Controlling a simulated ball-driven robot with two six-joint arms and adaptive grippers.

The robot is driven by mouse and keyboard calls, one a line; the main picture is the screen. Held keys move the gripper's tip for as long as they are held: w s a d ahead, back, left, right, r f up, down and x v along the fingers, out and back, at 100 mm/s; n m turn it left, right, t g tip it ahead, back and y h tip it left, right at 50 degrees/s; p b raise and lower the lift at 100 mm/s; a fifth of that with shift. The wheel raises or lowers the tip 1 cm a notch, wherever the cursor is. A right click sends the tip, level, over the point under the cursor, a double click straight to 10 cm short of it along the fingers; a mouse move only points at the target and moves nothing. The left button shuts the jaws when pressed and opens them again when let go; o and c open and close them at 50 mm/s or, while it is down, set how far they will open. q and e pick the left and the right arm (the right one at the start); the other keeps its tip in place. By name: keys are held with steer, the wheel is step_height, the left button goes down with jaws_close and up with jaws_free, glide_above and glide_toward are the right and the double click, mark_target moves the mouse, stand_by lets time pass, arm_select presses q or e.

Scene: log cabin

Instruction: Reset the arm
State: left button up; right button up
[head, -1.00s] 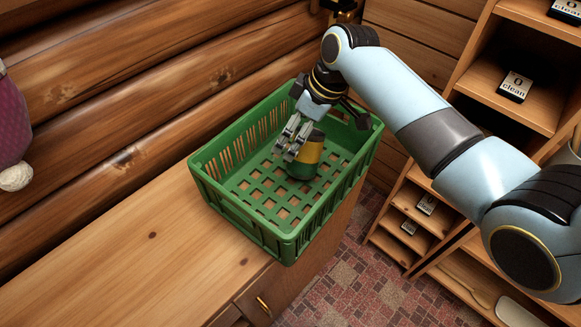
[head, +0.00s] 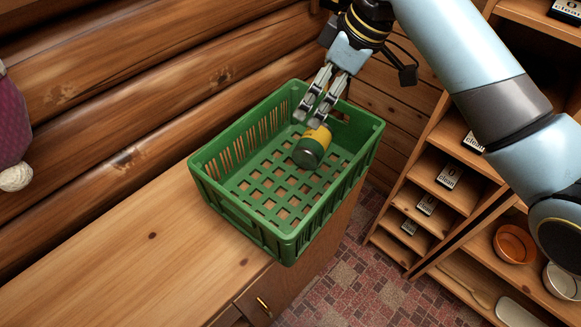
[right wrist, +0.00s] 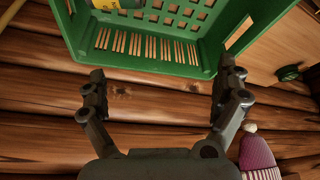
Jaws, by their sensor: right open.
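My right gripper (head: 322,95) is open and empty, above the far side of the green crate in the head view. In the right wrist view its two fingers (right wrist: 163,88) are spread wide with nothing between them. A green and yellow can (head: 313,146) lies tilted or on its side inside the crate, apart from the fingers. Part of the can shows at the top of the right wrist view (right wrist: 122,3). My left gripper is not in view.
The green crate (head: 262,232) stands on a wooden counter (head: 110,250) against a log wall. A shelf unit (head: 440,165) with small labelled boxes and bowls (head: 514,244) stands at the right. A purple knitted item (head: 12,120) is at the left edge. The counter's left part is clear.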

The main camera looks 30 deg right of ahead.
steer(key=shift+r, duration=0.15)
steer(key=s+d+m+h, duration=0.3)
steer(key=s+m, duration=0.5)
steer(key=s, duration=1.4)
step_height(320, 180, down, 38)
steer(key=s+d+h+b, duration=0.1)
steer(key=b, duration=1)
steer(key=s+f+g+b, duration=0.1)
steer(key=s+f+b, duration=0.4)
steer(key=s+f, duration=0.4)
steer(key=s+d+f+g+b, duration=0.1)
steer(key=s+f+b, duration=0.4)
steer(key=s+f, duration=0.5)
step_height(320, 180, down, 8)
steer(key=shift+s+d+r, duration=0.2)
steer(key=shift+s+r, duration=0.05)
